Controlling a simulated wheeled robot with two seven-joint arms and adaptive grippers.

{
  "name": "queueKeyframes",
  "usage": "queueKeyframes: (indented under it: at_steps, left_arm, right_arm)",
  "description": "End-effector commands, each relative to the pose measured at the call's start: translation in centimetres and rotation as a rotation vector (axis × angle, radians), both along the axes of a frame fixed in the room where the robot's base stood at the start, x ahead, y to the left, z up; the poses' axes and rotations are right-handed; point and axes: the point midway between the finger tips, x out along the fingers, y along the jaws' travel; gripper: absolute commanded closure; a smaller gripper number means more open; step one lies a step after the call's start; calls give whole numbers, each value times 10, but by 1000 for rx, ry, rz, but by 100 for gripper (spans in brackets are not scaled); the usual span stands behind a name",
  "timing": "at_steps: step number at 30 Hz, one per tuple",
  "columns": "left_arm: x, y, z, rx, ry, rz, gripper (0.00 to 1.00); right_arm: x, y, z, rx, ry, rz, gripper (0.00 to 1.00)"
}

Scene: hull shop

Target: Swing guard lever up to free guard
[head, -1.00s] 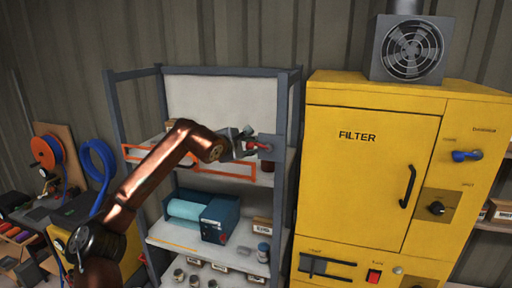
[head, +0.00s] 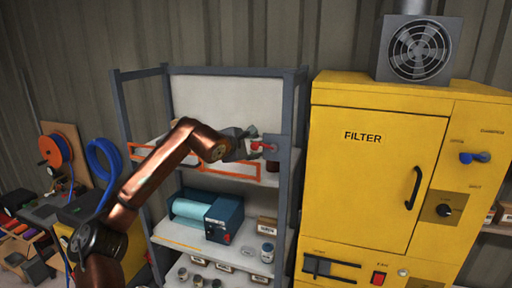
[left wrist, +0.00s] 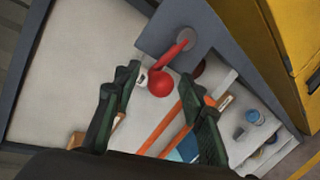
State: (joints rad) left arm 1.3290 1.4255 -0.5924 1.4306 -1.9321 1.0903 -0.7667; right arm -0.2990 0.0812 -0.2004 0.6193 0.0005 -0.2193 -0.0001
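The guard lever (head: 268,147) is red with a ball knob. It pivots on a grey plate (head: 277,147) on the rack's right front post. In the left wrist view its rod (left wrist: 173,54) runs from the round pivot to the red ball (left wrist: 160,84). The guard (head: 228,176) is an orange frame across the rack's upper shelf; one orange bar (left wrist: 163,126) shows below the ball. My left gripper (head: 250,145) is at the lever. In the left wrist view its dark fingers (left wrist: 161,82) are apart, one either side of the ball, with gaps visible. My right gripper is out of view.
The yellow filter cabinet (head: 375,180) stands close to the right of the rack post. A teal machine (head: 210,214) and small jars sit on the lower shelf. A blue hose coil (head: 103,160) hangs left of my arm.

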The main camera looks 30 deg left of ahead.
Motion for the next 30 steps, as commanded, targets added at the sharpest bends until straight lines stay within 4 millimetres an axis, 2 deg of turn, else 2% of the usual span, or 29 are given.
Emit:
queueKeyframes:
  at_steps: [9, 15, 21, 28, 30]
  left_arm:
    - [-61, -3, 23, 2, 0, 1, 62]
    - [-89, -5, 33, 2, 1, 0, 62]
    - [-99, -6, 37, 1, 2, -1, 62]
    - [-99, -6, 37, 1, 2, -1, 62]
    - [-98, -7, 35, -4, 4, -5, 67]
  right_arm:
    - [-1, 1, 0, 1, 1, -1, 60]
    - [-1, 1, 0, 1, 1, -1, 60]
    - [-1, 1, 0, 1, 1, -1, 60]
    - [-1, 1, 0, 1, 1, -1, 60]
    - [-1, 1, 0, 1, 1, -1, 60]
